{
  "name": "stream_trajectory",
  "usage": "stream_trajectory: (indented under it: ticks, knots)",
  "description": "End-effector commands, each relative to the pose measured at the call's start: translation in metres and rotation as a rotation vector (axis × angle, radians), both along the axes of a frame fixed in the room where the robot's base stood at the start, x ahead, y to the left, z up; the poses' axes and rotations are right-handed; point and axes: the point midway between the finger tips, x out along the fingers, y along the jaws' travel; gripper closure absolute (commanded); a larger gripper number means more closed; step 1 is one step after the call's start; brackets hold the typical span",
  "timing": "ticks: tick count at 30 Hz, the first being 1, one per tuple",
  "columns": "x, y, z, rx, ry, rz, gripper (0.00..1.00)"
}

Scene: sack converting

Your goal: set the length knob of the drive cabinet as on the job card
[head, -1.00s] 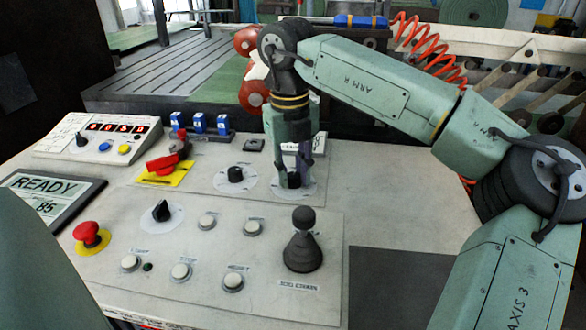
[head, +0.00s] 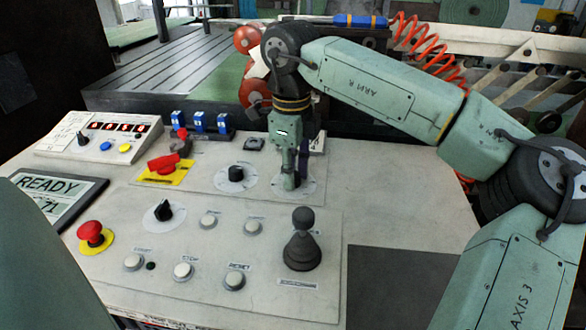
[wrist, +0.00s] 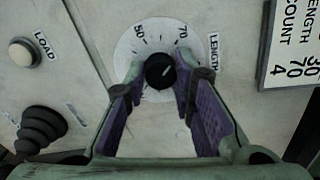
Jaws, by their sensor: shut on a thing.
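My gripper (wrist: 158,85) is shut on the knob, with a purple-padded finger on each side. In the head view my gripper (head: 290,183) points down at the panel and hides the knob on its dial (head: 307,186). The job card (wrist: 294,45) is partly cut off in the wrist view; LENGTH, COUNT, 70 and 4 are readable. The screen (head: 48,195) reads READY and 71.
Another black dial knob (head: 236,174) stands left of my gripper. A tall black joystick (head: 302,242) stands in front. A red mushroom button (head: 91,233), a red switch handle (head: 165,163) and several white push buttons are on the panel.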

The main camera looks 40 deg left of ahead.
Motion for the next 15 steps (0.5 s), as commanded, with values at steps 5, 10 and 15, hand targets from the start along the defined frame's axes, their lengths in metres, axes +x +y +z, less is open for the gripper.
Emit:
stream_trajectory:
  ticks: [5,10,15]
  knots:
    - [0.0005,0.0004,0.0007,0.003,-0.002,0.032,1.0]
    - [0.0006,0.0005,0.0006,0.003,-0.002,0.041,1.0]
    - [0.0005,0.0006,0.0006,0.003,-0.002,0.041,1.0]
